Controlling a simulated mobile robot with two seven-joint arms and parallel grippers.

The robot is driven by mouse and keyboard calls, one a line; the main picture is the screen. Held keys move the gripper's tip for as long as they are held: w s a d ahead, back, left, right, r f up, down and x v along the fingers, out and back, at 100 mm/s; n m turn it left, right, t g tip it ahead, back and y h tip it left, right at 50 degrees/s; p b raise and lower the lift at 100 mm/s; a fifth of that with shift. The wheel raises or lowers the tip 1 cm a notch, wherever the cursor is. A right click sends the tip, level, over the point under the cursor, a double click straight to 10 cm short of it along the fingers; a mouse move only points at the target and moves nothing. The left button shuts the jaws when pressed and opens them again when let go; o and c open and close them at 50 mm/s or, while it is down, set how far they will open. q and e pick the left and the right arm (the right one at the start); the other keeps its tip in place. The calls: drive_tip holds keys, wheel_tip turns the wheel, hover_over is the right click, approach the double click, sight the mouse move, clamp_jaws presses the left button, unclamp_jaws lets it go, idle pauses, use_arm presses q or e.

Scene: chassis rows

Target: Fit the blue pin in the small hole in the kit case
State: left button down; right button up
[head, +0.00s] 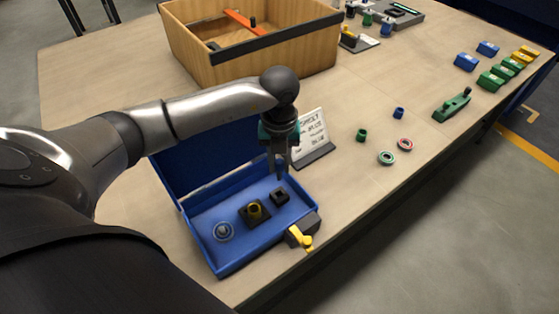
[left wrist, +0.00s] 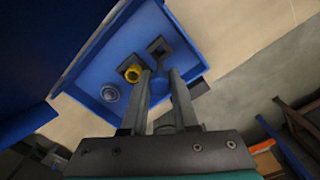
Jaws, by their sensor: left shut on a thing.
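The open blue kit case (head: 213,258) lies on the table with its lid raised at the back. Inside, a small black holder with a hole (head: 279,196) sits right of a larger black holder with a yellow piece (head: 254,209) in it. A pale round fitting (head: 223,231) is at the left. My left gripper (head: 280,176) points down just above the small black holder. It is shut on the blue pin, which barely stands out against the blue case. The left wrist view shows the fingers (left wrist: 164,78) over the case, beside the small holder (left wrist: 159,47). My right gripper is out of view.
A sign stand (head: 312,140) is close behind the gripper. A yellow latch (head: 302,238) is at the case's front right. A wooden crate (head: 250,50) stands behind. Right of the case are a green cylinder (head: 361,135), a blue cylinder (head: 398,113) and two rings (head: 386,158).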

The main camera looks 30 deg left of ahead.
sight(279, 179)
use_arm(q)
drive_tip(key=shift+f+b, duration=2.55)
drive_tip(key=shift+f, duration=0.4)
drive_tip(key=shift+p, duration=0.3)
drive_tip(key=shift+f, duration=0.1)
drive_tip(key=shift+f+b, duration=1.4)
drive_tip(key=shift+f, duration=0.4)
drive_tip(key=c, duration=0.6)
unclamp_jaws()
wheel_tip(279, 179, up, 15)
drive_tip(key=p, duration=0.3)
drive_tip(key=shift+r, duration=0.2)
